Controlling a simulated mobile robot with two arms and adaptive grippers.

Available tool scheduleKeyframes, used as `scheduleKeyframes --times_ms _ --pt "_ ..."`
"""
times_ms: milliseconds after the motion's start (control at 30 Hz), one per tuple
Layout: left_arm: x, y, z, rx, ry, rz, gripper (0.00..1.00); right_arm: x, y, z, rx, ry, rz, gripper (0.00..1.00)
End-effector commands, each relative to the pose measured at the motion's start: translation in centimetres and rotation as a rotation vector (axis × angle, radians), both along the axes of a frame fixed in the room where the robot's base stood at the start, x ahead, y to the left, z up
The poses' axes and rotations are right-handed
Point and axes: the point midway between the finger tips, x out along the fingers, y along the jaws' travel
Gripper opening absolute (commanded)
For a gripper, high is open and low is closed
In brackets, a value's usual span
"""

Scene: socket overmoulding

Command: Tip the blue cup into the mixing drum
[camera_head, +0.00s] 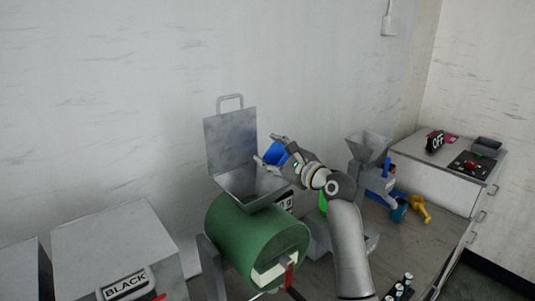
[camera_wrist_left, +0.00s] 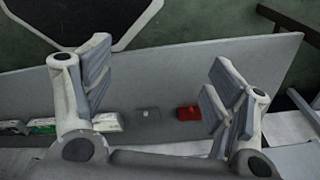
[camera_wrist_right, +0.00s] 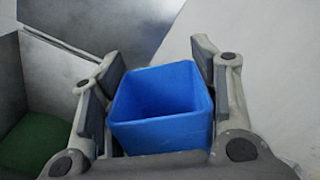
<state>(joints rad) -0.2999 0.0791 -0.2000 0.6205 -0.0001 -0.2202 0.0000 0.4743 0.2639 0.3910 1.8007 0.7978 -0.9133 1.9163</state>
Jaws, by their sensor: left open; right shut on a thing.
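The blue cup (camera_head: 275,153) is in my right gripper (camera_head: 272,149), above the right side of the mixing drum's open hopper. In the right wrist view the cup (camera_wrist_right: 162,108) sits between the two fingers of the right gripper (camera_wrist_right: 158,70), and its mouth and empty-looking inner walls show; its bottom is hidden. The green mixing drum (camera_head: 243,238) lies on its side with a grey hopper on top and its lid (camera_head: 230,138) standing open. My left gripper (camera_wrist_left: 158,95) is open and empty in the left wrist view.
A grey machine with a funnel (camera_head: 370,147) stands on the bench at the right, near blue and yellow tools (camera_head: 410,208). A box labelled BLACK (camera_head: 118,250) is at lower left. The drum's open lid stands close to the cup's left.

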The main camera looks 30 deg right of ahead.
Motion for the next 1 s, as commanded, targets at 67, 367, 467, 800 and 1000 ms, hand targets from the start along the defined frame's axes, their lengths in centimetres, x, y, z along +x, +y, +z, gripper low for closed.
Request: scheduleKeyframes --times_ms 67,367,467,800,1000 --pt "0.0 0.0 0.0 0.0 0.0 0.0 0.79 0.0 -0.1 -0.2 0.02 0.005 0.001 0.29" --pt "0.0 0.1 0.0 0.001 0.0 0.0 0.79 0.1 -0.7 0.1 0.098 0.015 0.0 0.29" --pt "0.0 0.1 0.0 0.001 0.0 0.0 0.79 0.3 -1.6 0.6 0.257 0.035 0.001 0.29" --pt "0.0 0.1 0.0 0.001 0.0 0.0 0.79 0.8 -4.2 1.7 0.689 0.1 0.003 0.29" --pt "0.0 0.1 0.0 0.001 0.0 0.0 0.79 0.8 -4.4 1.7 0.71 0.104 0.003 0.29"
